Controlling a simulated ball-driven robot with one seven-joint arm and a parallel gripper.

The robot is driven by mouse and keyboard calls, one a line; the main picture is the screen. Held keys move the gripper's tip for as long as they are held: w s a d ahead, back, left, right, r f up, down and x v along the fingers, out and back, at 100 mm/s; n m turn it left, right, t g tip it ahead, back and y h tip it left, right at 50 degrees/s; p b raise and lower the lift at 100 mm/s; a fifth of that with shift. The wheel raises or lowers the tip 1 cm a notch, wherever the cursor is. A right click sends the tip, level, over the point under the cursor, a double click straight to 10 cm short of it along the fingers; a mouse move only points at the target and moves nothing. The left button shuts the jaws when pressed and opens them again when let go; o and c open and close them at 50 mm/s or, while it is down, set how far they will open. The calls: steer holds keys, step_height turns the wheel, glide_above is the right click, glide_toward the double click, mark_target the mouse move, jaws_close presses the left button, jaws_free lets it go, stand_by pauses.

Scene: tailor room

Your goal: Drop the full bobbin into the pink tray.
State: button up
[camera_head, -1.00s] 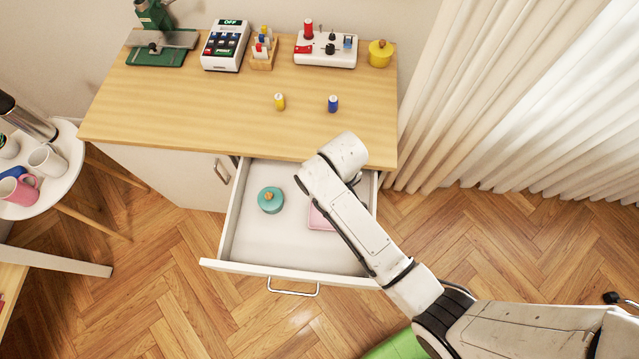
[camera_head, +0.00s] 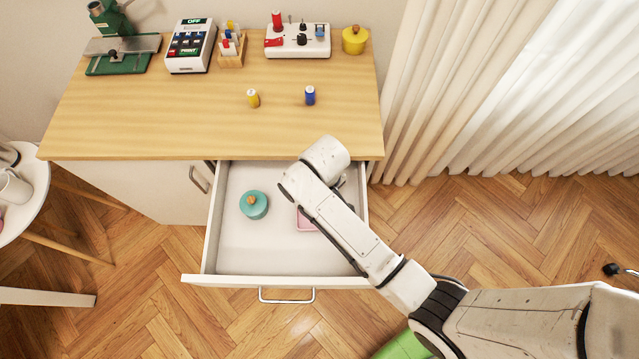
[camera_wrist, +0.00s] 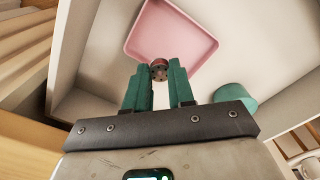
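The pink tray (camera_head: 304,222) lies in the open drawer, mostly hidden behind my arm in the head view. In the wrist view the tray (camera_wrist: 187,20) is just beyond my fingertips and looks empty. My arm hides the fingers and bobbin in the head view.
The drawer (camera_head: 240,268) also holds a teal lidded pot (camera_head: 253,205) on its left. Yellow (camera_head: 253,98) and blue (camera_head: 310,95) spools stand on the wooden worktop (camera_head: 180,120) above. Drawer walls surround the tray. Curtains (camera_head: 450,110) hang on the right.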

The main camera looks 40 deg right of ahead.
steer(key=o, duration=0.5)
step_height(320, 180, up, 11)
stand_by(0.5)
steer(key=shift+f, duration=0.1)
stand_by(0.3)
steer(key=s+m+y, duration=0.1)
steer(key=s+m, duration=0.1)
steer(key=s, duration=0.7)
steer(key=s+d+t+h, duration=0.1)
steer(key=s+d, duration=0.6)
steer(key=d, duration=0.1)
steer(key=shift+s, duration=0.25)
